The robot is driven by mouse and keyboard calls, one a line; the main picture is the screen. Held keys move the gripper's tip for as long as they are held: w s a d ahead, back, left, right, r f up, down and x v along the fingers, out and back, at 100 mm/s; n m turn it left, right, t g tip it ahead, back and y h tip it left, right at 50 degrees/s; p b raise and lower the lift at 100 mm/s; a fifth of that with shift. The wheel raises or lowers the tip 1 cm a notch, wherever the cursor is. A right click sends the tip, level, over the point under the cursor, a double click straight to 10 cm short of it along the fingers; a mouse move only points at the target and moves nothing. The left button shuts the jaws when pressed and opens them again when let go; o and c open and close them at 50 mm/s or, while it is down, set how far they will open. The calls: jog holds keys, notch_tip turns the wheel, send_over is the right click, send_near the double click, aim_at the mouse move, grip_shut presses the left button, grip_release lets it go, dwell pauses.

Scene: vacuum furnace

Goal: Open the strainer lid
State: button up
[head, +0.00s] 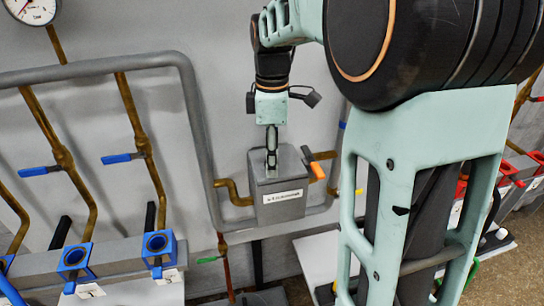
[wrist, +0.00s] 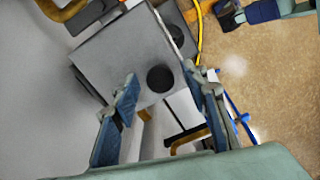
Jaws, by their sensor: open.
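The strainer is a grey box (head: 282,204) with a white label on its front, mounted at the wall in the head view. Its grey lid (head: 290,160) appears closed. In the wrist view the lid top (wrist: 125,50) fills the upper middle and carries a dark round knob (wrist: 160,78). My gripper (head: 271,162) points down at the lid. In the wrist view my gripper (wrist: 160,70) is open, with its blue-padded fingers on either side of the knob. Contact with the knob cannot be told. The knob is hidden in the head view.
An orange-tipped dark lever (head: 316,168) sticks out at the box's right side. A grey pipe (head: 196,120) runs left of it, and a brass elbow (head: 232,195) joins the box. Blue-handled valves (head: 122,158) stand on the left. A yellow line (wrist: 198,35) runs beside the box.

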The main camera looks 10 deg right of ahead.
grip_shut()
jog(key=shift+w+r, duration=0.1)
